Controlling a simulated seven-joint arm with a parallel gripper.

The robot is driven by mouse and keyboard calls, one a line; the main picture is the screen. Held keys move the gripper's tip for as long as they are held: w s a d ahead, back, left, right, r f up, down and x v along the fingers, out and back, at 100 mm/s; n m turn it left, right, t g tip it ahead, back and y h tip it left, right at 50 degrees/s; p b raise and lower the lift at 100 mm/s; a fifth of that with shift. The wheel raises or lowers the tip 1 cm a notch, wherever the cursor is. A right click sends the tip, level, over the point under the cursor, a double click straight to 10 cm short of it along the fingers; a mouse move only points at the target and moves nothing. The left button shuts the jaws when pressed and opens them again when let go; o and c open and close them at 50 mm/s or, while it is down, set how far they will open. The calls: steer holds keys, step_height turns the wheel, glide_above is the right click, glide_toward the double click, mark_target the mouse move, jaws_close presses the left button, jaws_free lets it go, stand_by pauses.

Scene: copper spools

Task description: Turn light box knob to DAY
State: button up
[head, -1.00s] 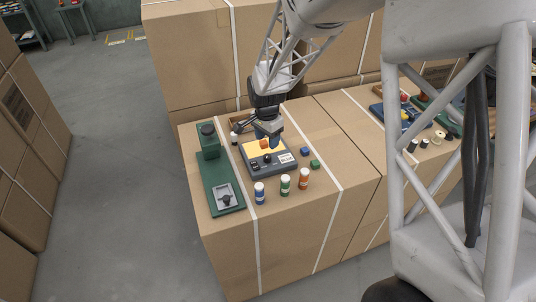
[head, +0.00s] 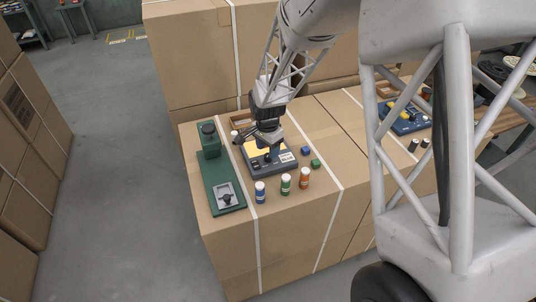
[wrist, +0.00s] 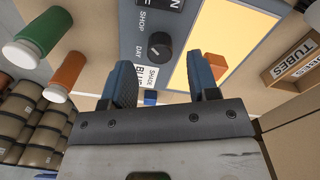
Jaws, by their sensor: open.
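The grey light box (head: 272,166) with its lit yellow panel (wrist: 225,42) stands on the near carton top. Its round dark knob (wrist: 159,45) shows in the wrist view between printed SHOP and DAY labels; I cannot tell surely where its pointer aims. My gripper (wrist: 162,90) is open and empty, its blue fingers apart, with the knob lying between and beyond the tips in the picture. In the head view my gripper (head: 268,150) is over the box and hides part of its face. An orange block (wrist: 216,66) lies on the panel, partly behind the right finger.
A green stand (head: 213,170) is left of the light box. Blue, green and orange capped vials (head: 286,184) stand in front. Small blue and green blocks (head: 315,163) lie right. A TUBES tray (wrist: 292,66) is beyond.

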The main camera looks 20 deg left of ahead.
mark_target(268, 155)
steer(key=shift+f, duration=1.6)
steer(key=shift+c, duration=0.3)
steer(key=c, duration=0.9)
